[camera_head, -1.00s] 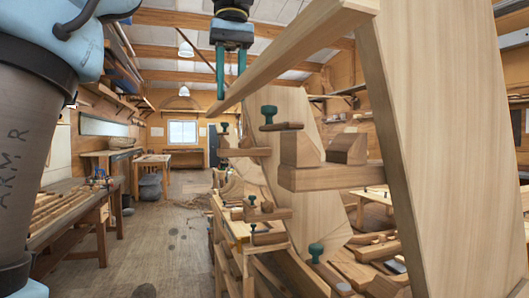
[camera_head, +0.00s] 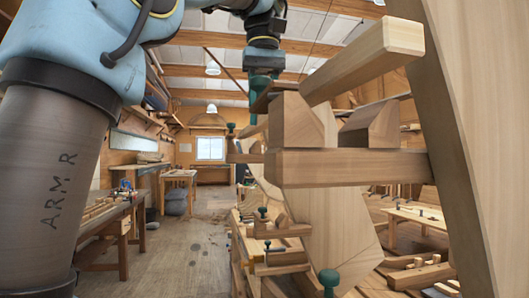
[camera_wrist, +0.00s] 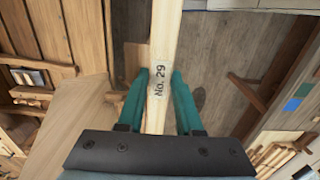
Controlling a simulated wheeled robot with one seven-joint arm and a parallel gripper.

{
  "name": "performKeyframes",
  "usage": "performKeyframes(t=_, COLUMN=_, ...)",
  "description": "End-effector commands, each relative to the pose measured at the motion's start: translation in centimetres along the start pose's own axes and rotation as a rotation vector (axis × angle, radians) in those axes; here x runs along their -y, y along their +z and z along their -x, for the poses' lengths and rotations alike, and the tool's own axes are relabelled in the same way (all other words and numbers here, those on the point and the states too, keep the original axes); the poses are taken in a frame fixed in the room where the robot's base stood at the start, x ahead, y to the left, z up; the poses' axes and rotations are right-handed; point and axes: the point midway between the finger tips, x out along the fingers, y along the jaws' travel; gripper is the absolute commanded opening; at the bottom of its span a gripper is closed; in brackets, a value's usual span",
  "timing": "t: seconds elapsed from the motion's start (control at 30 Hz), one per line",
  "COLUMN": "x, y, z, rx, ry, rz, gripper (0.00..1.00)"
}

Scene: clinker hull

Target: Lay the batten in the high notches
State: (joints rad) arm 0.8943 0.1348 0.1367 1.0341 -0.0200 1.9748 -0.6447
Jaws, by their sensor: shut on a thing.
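The batten (camera_head: 365,60) is a long pale wooden strip, running from its near end at upper right back towards my gripper. In the wrist view the batten (camera_wrist: 165,50), printed "No. 29", lies between the teal fingers of my gripper (camera_wrist: 158,85), which are shut on it. In the head view my gripper (camera_head: 262,95) is partly hidden by wood. The near notch lies between two sloped blocks (camera_head: 298,120) and (camera_head: 368,125) on a wooden arm (camera_head: 350,168). The batten's near end stands above this arm; the left block hides its farther part. I cannot tell if it touches any notch.
A tall mould board (camera_head: 465,130) stands close at the right. Lower wooden arms with teal knobs (camera_head: 328,280) stand below the near arm. A workbench (camera_head: 105,215) is at the left. Open wooden floor (camera_head: 190,250) lies between bench and hull.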

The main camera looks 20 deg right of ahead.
Motion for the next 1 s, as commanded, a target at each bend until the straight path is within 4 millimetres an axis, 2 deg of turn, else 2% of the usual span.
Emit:
performKeyframes(t=0.37, x=0.0, y=0.1, z=-4.2, rx=0.000, ry=0.000, rz=-0.001, gripper=0.00)
performKeyframes(t=0.77, x=0.0, y=0.0, z=-4.9, rx=-0.001, ry=0.001, rz=0.000, gripper=0.00)
performKeyframes(t=0.8, x=0.0, y=0.0, z=-4.9, rx=-0.001, ry=0.000, rz=0.000, gripper=0.37)
performKeyframes(t=1.0, x=0.0, y=0.0, z=-4.8, rx=-0.001, ry=0.000, rz=0.000, gripper=0.59)
